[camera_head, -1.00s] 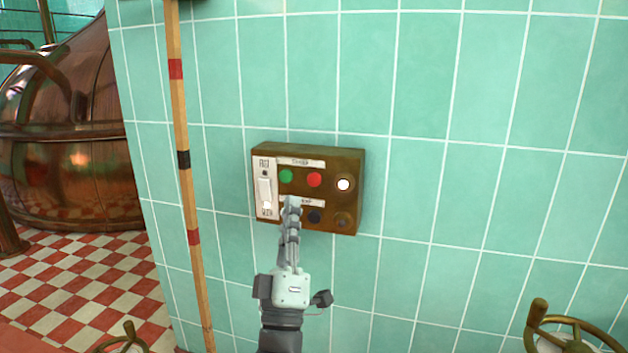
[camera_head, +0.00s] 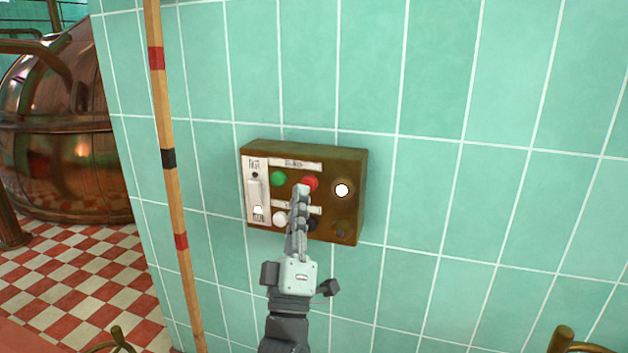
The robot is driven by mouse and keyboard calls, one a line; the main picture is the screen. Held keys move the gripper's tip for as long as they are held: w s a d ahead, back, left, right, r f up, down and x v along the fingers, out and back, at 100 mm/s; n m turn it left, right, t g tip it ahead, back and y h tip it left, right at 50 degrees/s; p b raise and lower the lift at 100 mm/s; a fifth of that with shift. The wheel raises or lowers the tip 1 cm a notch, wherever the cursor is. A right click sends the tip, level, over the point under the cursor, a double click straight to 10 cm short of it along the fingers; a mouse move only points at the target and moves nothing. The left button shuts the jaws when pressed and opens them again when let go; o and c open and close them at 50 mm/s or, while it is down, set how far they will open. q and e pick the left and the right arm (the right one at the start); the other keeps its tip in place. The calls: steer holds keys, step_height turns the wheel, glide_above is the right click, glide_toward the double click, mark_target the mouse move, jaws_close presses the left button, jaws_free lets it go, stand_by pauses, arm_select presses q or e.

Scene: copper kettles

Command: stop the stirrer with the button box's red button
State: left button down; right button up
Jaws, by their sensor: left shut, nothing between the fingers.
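The brown button box (camera_head: 353,165) is fixed to the green tiled wall. Its upper row has a green button (camera_head: 278,178), a red button (camera_head: 311,184) and a lit white lamp (camera_head: 342,190). The lower row has a white button (camera_head: 280,219), a dark button (camera_head: 312,225) and a dark lamp (camera_head: 340,229). A white switch plate (camera_head: 255,190) is at the left. My left gripper (camera_head: 302,190) is shut and empty. Its tips overlap the lower left of the red button; I cannot tell whether they touch it. My right gripper is not in view. The stirrer is not identifiable.
A wooden pole (camera_head: 170,185) with red and black bands stands left of the box. A copper kettle (camera_head: 55,130) stands at the far left on the checkered floor (camera_head: 80,290). Brass fittings (camera_head: 570,342) show at the bottom edge. The wall right of the box is bare.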

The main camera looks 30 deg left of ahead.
arm_select(q)
steer(key=shift+w, duration=0.3)
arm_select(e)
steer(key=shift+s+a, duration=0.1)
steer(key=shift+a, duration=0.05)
arm_select(q)
steer(key=shift+r, duration=0.1)
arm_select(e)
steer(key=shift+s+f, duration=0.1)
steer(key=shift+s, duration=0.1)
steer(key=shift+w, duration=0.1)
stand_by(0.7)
arm_select(q)
steer(key=shift+w+a, duration=0.1)
steer(key=shift+w, duration=0.3)
